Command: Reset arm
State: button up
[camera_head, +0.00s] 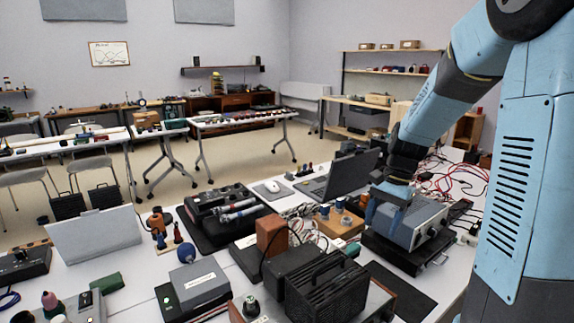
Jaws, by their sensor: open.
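My blue and black arm (440,95) reaches in from the right side of the view. My gripper (388,205) points down at the end of it, at the left part of a grey boxed instrument (422,222) on the white table. The blue fingers are open. I cannot tell whether they touch the instrument. Nothing shows held between them.
An open laptop (345,176) stands just behind my gripper. A brown box with knobs (337,222) is left of it, and a black speaker-like box (326,289) is in front. Red cables (455,180) lie at right. The table is crowded; a dark mat (402,292) is bare.

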jog(key=s+a+r+n+t+h, duration=0.1)
jog(key=s+r+n+t, duration=0.2)
jog(key=s+r, duration=0.3)
jog(key=s+a+r+n+t+h, duration=0.1)
jog(key=s+r+n+t, duration=0.3)
jog(key=s, duration=0.8)
notch_tip(320, 180, up, 4)
jog(key=shift+s+a+f+n+h, duration=0.15)
jog(key=shift+s+f+n+h, duration=0.2)
jog(key=shift+n, duration=0.75)
